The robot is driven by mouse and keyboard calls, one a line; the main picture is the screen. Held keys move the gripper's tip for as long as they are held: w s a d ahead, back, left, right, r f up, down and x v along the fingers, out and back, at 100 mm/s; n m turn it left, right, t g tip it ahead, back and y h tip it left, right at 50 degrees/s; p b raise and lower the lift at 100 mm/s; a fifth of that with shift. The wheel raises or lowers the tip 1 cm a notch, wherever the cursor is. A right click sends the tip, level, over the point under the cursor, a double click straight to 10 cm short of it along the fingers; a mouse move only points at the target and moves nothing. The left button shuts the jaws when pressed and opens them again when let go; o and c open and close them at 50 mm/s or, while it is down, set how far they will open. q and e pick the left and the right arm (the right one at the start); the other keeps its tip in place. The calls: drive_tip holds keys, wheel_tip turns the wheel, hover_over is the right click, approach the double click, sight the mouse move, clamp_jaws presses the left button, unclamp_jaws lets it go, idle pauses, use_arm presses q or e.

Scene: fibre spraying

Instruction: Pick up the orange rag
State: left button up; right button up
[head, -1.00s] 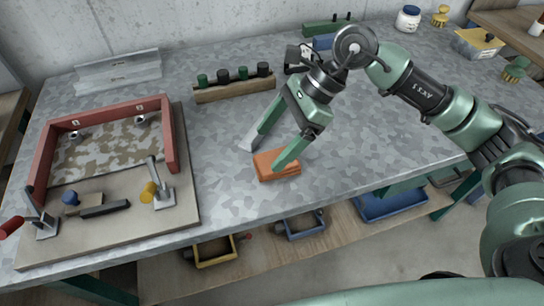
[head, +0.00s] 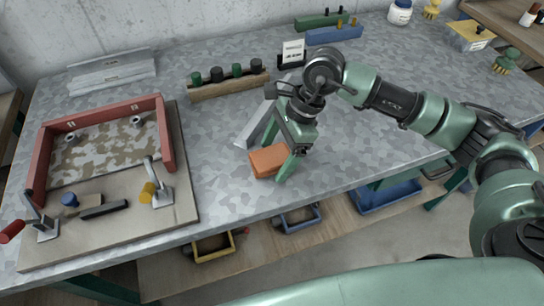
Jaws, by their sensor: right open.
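The orange rag (head: 268,160), a small folded block, lies on the grey speckled table near its front edge, in the middle of the head view. My right gripper (head: 277,160) is open and pointed down at the rag. One green finger stands at the rag's right side, in front of its right edge. I cannot tell whether the fingers touch the rag. My left gripper is not in view.
A board with a red frame and toggle clamps (head: 183,212) takes up the left of the table (head: 222,130). A wooden rack (head: 228,87) with dark-capped bottles stands behind the rag. A grey metal strip (head: 255,124) lies just behind the rag. Bins (head: 213,247) sit on the shelf below.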

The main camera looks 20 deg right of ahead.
sight(276, 154)
drive_tip(key=c, duration=1.4)
drive_tip(key=shift+c, duration=0.2)
wheel_tip(276, 154, up, 20)
drive_tip(key=b, duration=0.2)
